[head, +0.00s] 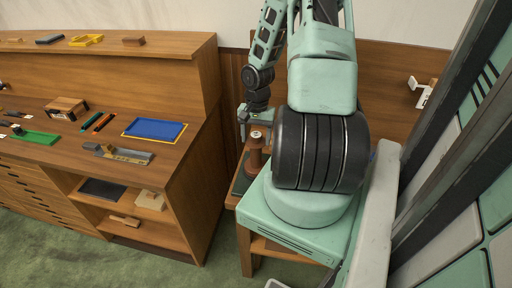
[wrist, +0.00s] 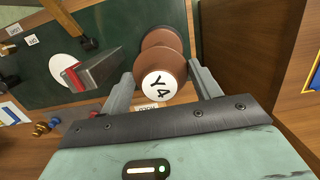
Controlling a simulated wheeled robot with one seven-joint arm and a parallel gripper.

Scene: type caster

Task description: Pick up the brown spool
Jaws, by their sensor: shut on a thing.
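The brown spool (wrist: 160,48) has a white round label marked "Y4" on its end and sits between the two fingers of my gripper (wrist: 163,84) in the wrist view. My gripper is shut on it. In the head view the spool (head: 254,158) stands upright under my gripper (head: 254,126), at the small wooden table beside my body. My arm and body hide part of that table. I cannot tell whether the spool's base touches the surface below.
In the wrist view a dark green board (wrist: 105,35) lies below, with a metal block with a red end (wrist: 92,68) and small brass pieces (wrist: 45,127) nearby. A wooden workbench (head: 185,165) with a blue tray (head: 155,130) and tools stands at left in the head view.

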